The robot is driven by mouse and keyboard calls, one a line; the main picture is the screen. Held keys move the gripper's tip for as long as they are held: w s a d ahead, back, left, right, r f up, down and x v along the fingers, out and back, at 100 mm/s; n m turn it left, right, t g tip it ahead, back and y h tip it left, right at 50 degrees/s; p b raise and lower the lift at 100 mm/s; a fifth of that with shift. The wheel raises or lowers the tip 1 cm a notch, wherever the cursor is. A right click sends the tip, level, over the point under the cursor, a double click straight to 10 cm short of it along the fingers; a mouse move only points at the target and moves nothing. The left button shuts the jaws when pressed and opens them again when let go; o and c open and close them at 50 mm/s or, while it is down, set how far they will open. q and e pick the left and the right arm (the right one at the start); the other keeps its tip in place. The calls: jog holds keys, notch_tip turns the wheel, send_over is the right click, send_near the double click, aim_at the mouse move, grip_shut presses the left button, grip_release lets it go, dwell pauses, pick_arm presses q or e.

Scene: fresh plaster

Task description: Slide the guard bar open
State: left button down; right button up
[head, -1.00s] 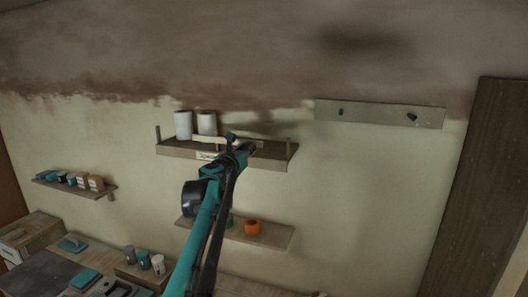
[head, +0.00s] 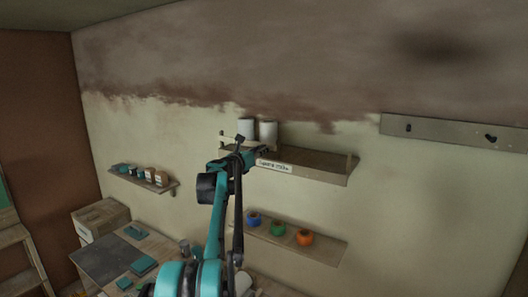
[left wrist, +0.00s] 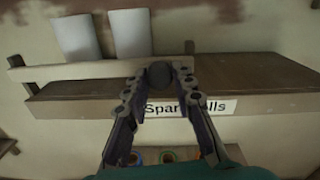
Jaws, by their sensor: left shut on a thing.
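The guard bar (head: 228,137) is a pale wooden strip along the front of the upper shelf (head: 325,165). It also shows in the left wrist view (left wrist: 80,71), where its left end sticks out past the shelf's left end and the shelf front to the right is open. My left gripper (head: 262,150) is at the bar, above the "Spare rolls" label (left wrist: 190,107). In the left wrist view its fingers (left wrist: 160,78) are shut on the bar's dark round knob (left wrist: 159,74). Two white rolls (head: 246,128) stand behind the bar. My right gripper is not in view.
A lower shelf (head: 325,250) holds blue, green and orange rolls (head: 305,238). A small shelf (head: 165,187) with jars is at left, above a workbench (head: 105,255). A board with pegs (head: 450,132) hangs at right. The wall between is bare.

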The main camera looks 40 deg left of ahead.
pick_arm(q)
jog(key=shift+a+r, duration=0.1)
jog(key=shift+a, duration=0.05)
jog(key=c, duration=1.3)
grip_release()
jog(key=shift+o, duration=0.2)
jog(key=shift+a, duration=0.2)
jog(key=shift+s+d, duration=0.1)
jog(key=shift+s, duration=0.05)
jog(key=v, duration=1.1)
jog(key=shift+s, duration=0.4)
jog(key=shift+d, duration=0.1)
